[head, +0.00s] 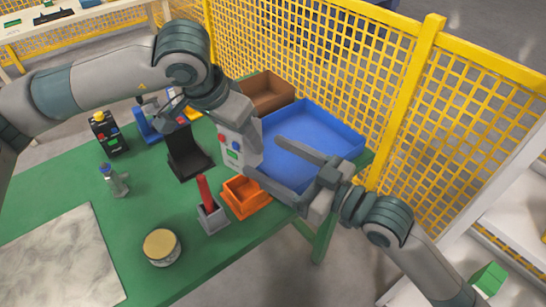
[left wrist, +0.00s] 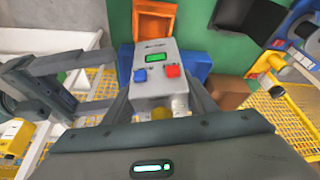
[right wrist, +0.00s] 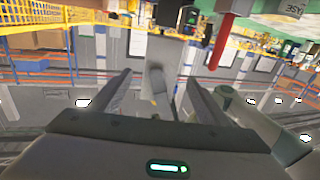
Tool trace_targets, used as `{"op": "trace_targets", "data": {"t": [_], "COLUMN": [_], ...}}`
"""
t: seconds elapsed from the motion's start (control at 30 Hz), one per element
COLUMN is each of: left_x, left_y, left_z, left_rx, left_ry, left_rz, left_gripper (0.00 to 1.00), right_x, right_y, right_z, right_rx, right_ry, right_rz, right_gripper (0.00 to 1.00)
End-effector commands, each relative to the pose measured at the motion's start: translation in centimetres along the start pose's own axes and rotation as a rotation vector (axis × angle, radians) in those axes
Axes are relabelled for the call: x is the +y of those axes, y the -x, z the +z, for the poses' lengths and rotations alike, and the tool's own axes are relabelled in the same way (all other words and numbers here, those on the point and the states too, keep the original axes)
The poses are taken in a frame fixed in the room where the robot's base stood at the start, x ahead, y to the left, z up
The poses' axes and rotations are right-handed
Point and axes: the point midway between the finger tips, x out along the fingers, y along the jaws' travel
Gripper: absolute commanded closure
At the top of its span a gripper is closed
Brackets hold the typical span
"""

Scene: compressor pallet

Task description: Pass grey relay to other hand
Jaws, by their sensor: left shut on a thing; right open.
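The grey relay (head: 231,147), a box with a green display and a red and a blue button, is held above the green table. My left gripper (head: 247,120) is shut on it; the left wrist view shows the relay (left wrist: 155,62) between the fingers, buttons facing up in the picture. My right gripper (head: 264,157) is open, its fingers pointing at the relay's right side from over the blue tray. It also shows at the left of the left wrist view.
The blue tray (head: 352,137) and an orange bin (head: 246,208) lie below the grippers. A red-handled tool (head: 204,190) stands upright in a grey holder (head: 213,223). A black stand (head: 188,160), a black device (head: 108,137) and a round tin (head: 161,248) are farther left. Yellow fencing (head: 415,75) runs behind.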

Motion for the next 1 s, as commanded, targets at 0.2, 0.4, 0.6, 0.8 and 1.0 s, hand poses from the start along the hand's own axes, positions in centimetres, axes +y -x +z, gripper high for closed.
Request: {"op": "trace_targets", "data": {"t": [0.2,0.4,0.6,0.8,1.0], "left_x": [0.0,0.0,0.0,0.0,0.0], "left_y": [0.1,0.1,0.1,0.1,0.1], "left_z": [-0.1,-0.1,-0.1,-0.1,-0.1], "left_rx": [0.001,0.001,0.002,0.001,0.001], "left_ry": [0.0,0.0,0.0,0.0,0.0], "left_rz": [0.0,0.0,0.0,0.0,0.0], "left_gripper": [0.81,0.81,0.81,0.81,0.81], "right_x": [0.0,0.0,0.0,0.0,0.0], "right_y": [-0.2,-0.2,-0.6,-2.1,-5.0], "right_z": [-0.1,-0.1,-0.2,-0.2,-0.2], "right_rx": [0.001,0.001,0.002,0.003,0.004], "right_ry": [-0.028,-0.027,-0.027,-0.028,-0.028], "right_rz": [-0.001,-0.001,-0.001,0.0,-0.002], "right_gripper": [0.3,0.3,0.3,0.3,0.3]}}
